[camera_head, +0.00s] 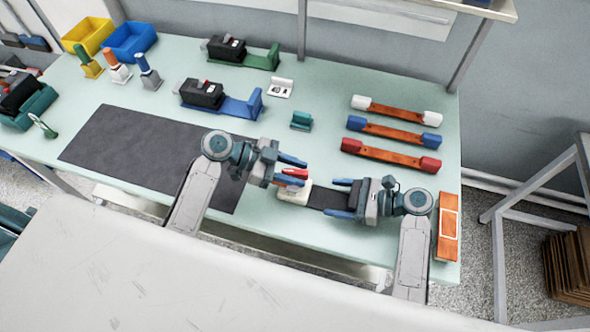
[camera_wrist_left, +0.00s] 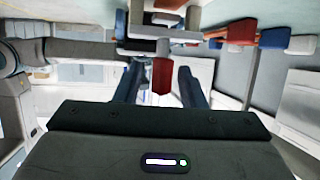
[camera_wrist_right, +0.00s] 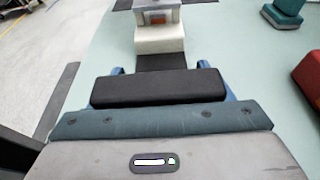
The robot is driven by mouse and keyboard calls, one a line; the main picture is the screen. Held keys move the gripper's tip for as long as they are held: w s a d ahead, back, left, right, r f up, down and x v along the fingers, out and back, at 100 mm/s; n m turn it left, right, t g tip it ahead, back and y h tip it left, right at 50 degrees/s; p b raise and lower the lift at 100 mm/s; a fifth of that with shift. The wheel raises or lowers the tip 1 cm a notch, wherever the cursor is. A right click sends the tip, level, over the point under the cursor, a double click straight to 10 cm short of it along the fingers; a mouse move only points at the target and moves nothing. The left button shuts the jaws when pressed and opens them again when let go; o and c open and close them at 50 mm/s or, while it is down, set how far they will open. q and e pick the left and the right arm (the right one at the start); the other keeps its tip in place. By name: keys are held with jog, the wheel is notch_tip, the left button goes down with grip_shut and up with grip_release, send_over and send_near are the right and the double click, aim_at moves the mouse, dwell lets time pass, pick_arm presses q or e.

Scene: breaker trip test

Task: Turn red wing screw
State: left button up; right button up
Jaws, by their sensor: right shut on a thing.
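The red wing screw (camera_head: 294,172) sits upright over the cream end (camera_head: 296,194) of a small test fixture near the table's front edge. My left gripper (camera_head: 302,173) is open, its blue fingers on either side of the screw. In the left wrist view the red screw (camera_wrist_left: 162,76) stands between the fingers with gaps on both sides. My right gripper (camera_head: 338,198) is shut on the fixture's black block (camera_wrist_right: 155,88). In the right wrist view the cream end (camera_wrist_right: 160,38) lies beyond that block, joined by a dark strip.
A dark mat (camera_head: 130,150) lies to the left. Red-ended (camera_head: 390,155), blue-ended (camera_head: 392,131) and white-ended (camera_head: 397,110) bars lie at the back right. A small teal block (camera_head: 301,120) stands behind the grippers. An orange plate (camera_head: 448,227) lies right of my right arm.

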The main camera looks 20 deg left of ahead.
pick_arm(q)
grip_shut()
jog(key=shift+n+t, duration=0.4)
jog(key=n+t+y, duration=0.2)
jog(key=n+t, duration=0.1)
jog(key=t, duration=0.1)
jog(key=shift+d+n, duration=0.1)
jog(key=shift+n, duration=0.3)
jog(key=n+t+y, duration=0.4)
jog(key=n, duration=0.1)
jog(key=shift+n+t+y, duration=0.3)
jog(key=shift+y, duration=0.1)
